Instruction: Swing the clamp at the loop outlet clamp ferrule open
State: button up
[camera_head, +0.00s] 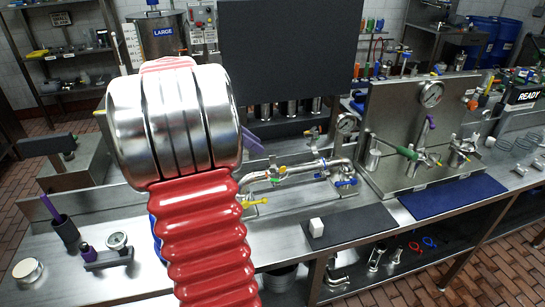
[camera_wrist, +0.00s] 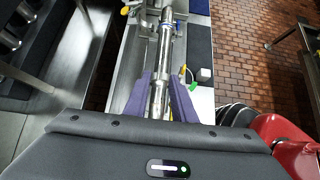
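In the wrist view, my gripper (camera_wrist: 161,74) has two purple fingers spread apart, one on each side of a shiny steel pipe (camera_wrist: 166,40). The pipe runs away from me between the fingers; I cannot tell whether either finger touches it. A fitting on the pipe lies between the fingers, but I cannot make out the clamp or whether it is open. In the head view, the pipe loop (camera_head: 300,172) lies low over the bench, with yellow and blue valve handles. My red and silver arm hides its left end and most of my gripper.
A steel gauge panel (camera_head: 400,100) stands right of the loop.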

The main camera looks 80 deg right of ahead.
aim_at(273, 156)
jog(key=x, duration=0.8)
jog(key=shift+s+d+f, duration=0.1)
jog(key=shift+s+f, duration=0.05)
jog(key=shift+f, duration=0.1)
jog(key=shift+c, duration=0.5)
grip_shut()
dwell(0.5)
jog(key=shift+a, duration=0.25)
jog(key=shift+d, duration=0.1)
